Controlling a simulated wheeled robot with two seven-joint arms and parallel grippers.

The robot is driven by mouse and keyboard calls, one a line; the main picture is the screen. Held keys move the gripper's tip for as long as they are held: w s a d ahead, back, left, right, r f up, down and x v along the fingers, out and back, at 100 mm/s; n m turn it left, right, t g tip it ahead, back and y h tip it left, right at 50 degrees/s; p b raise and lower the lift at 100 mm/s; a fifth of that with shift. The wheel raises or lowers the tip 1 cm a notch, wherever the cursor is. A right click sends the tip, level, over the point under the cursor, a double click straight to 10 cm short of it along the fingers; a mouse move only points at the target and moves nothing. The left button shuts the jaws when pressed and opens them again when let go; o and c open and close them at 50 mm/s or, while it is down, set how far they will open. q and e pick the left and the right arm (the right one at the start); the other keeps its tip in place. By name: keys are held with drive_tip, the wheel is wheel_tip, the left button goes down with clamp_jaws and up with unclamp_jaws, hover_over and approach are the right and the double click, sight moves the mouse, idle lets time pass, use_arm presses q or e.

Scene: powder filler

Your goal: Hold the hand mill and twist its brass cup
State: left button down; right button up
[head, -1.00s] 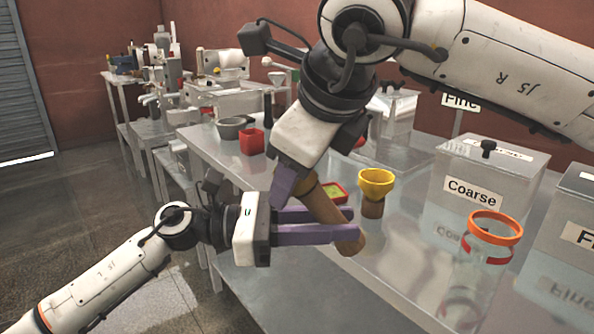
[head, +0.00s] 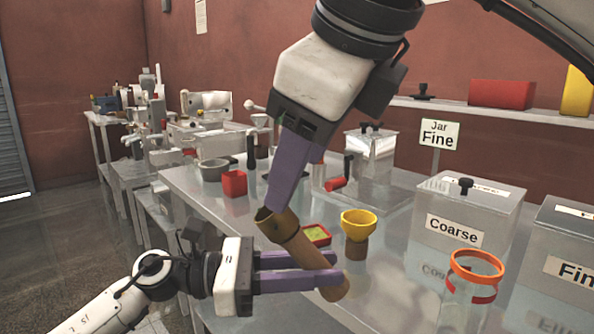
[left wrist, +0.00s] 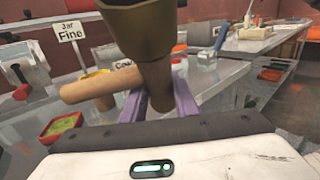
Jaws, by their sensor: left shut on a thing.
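The hand mill (head: 310,262) is a slanted brown cylinder. My left gripper (head: 300,271), with purple fingers, is shut on its lower body, and the mill's lower end shows past the fingertips. The brass cup (head: 279,223) is at the upper end, with its dark rim facing up. My right gripper (head: 280,195) comes down from above, its purple finger overlapping the cup's rim. Only one finger shows clearly, and I cannot tell whether it touches the cup. In the left wrist view the cup (left wrist: 145,25) is large above the left fingers (left wrist: 160,100).
A yellow funnel (head: 358,225) on a brown base and a small red tray (head: 317,236) stand behind the mill. A glass jar with an orange rim (head: 476,262) and the Coarse box (head: 466,215) are at right.

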use_arm(q)
drive_tip(key=shift+r, duration=0.1)
drive_tip(key=c, duration=1.3)
unclamp_jaws()
